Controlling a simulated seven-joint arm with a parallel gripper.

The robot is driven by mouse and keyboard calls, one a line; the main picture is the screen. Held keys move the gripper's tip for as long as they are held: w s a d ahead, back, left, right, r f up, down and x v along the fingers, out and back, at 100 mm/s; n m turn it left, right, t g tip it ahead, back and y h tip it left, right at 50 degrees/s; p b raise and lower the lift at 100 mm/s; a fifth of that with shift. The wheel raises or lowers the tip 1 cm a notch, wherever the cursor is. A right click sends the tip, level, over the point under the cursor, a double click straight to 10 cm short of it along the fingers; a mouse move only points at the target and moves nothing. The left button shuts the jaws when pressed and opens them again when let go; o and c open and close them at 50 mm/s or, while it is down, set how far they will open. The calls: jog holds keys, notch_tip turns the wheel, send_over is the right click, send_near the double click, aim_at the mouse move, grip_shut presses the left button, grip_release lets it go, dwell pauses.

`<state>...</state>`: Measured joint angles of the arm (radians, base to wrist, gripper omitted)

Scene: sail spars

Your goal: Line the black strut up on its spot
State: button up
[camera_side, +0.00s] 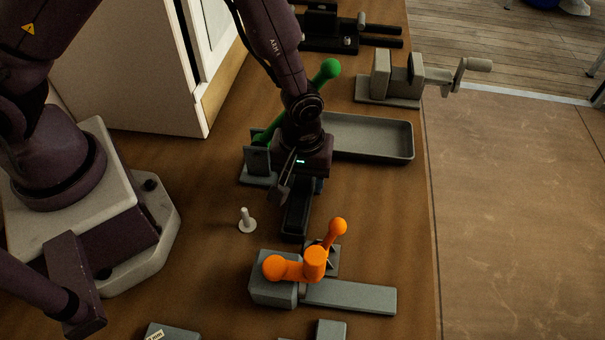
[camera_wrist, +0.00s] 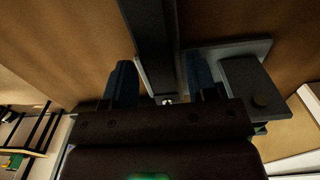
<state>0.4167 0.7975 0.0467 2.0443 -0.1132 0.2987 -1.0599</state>
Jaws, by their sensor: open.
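The black strut (camera_wrist: 152,38) appears as a dark straight bar running from the top of the wrist view down between my fingers. In the side view a dark long piece (camera_side: 296,220), probably the same strut, lies below and in front of my gripper (camera_side: 301,188). My gripper, also in the wrist view (camera_wrist: 161,78), is open, with one finger on each side of the bar. I cannot tell whether either finger touches it. The strut's far end is hidden under my gripper in the side view. I cannot make out its spot for certain.
A grey upright bracket (camera_side: 257,160) stands close left of my gripper, with a green ball-ended rod (camera_side: 328,72) behind it. A grey tray (camera_side: 372,152) lies to the right. An orange ball-ended piece (camera_side: 314,262) and a white peg (camera_side: 246,222) are in front.

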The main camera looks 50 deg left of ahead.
jog(key=shift+s+a, duration=0.1)
jog(key=shift+s, duration=0.15)
